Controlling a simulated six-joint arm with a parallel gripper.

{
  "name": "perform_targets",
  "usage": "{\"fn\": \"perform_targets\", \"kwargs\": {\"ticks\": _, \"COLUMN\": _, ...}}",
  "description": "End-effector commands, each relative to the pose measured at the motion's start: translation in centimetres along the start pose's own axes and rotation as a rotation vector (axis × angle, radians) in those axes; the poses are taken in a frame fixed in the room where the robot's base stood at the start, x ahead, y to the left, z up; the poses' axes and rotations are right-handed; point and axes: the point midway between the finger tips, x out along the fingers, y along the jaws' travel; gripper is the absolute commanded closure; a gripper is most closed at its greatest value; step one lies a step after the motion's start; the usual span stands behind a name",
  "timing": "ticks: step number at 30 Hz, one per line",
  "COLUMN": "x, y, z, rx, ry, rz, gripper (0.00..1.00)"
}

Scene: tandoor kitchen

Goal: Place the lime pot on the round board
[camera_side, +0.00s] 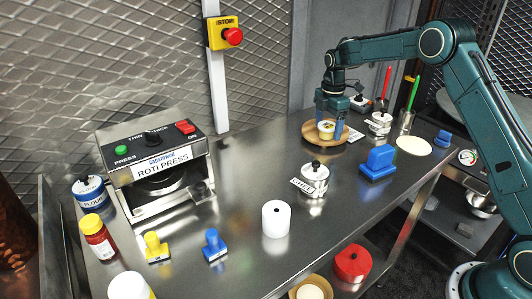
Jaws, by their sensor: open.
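A small pale pot with a yellowish label, apparently the lime pot (326,128), stands upright on the round wooden board (309,134) at the back of the steel counter. My gripper (329,127) points down over the pot. Its blue fingers are open, one on either side of the pot. I cannot tell whether a finger touches it. The gripper hides part of the pot's top and the back of the board.
A steel pot with a label (314,182), a blue press (378,163) and a white roll (276,219) stand nearer on the counter. A roti press (155,165) is at left. A steel pot (379,124) and utensil holder (406,120) stand right of the board.

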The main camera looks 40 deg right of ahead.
Motion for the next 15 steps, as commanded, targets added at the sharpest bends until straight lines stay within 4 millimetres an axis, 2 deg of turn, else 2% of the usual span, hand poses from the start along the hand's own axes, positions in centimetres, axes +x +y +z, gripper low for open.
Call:
{"fn": "perform_targets", "kwargs": {"ticks": 8, "x": -2.8, "y": 0.1, "z": 0.0, "rx": 0.0, "ry": 0.0, "rz": 0.005, "gripper": 0.25}}
{"fn": "perform_targets", "kwargs": {"ticks": 15, "x": -6.7, "y": 0.1, "z": 0.0, "rx": 0.0, "ry": -0.001, "rz": 0.006, "gripper": 0.25}}
